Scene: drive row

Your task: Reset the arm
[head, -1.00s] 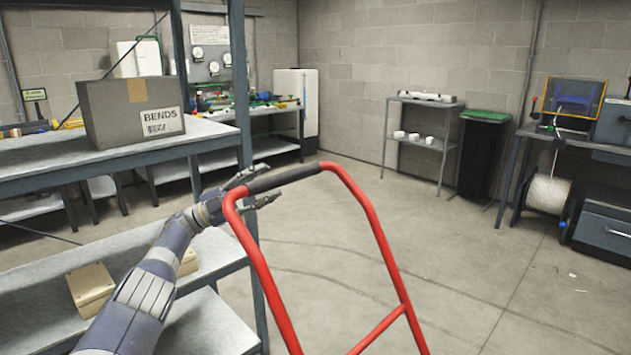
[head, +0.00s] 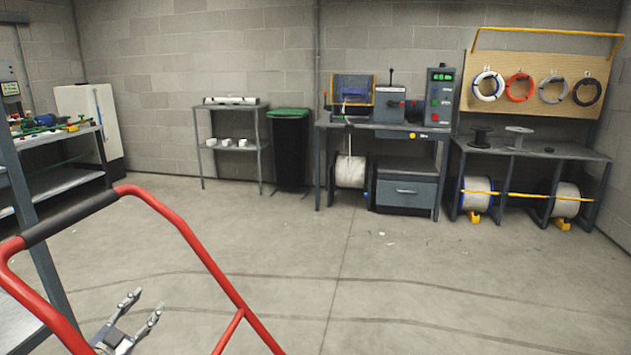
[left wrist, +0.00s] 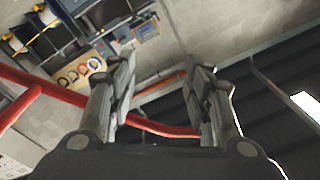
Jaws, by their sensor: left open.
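My left gripper (head: 140,312) shows low in the head view, beyond the red frame of a cart handle. Its two fingers are apart with nothing between them. The red handle (head: 190,245) fills the lower left of the head view, with a black grip (head: 70,217) on its top bar. The gripper is below the grip and apart from it. In the left wrist view the open fingers (left wrist: 165,100) point up, and part of the red frame (left wrist: 160,128) passes behind them. My right gripper is in neither view.
Grey shelving (head: 35,230) stands close at the left edge. A bench with a machine (head: 385,128), a black bin with a green lid (head: 290,150) and a small shelf (head: 230,145) line the back wall.

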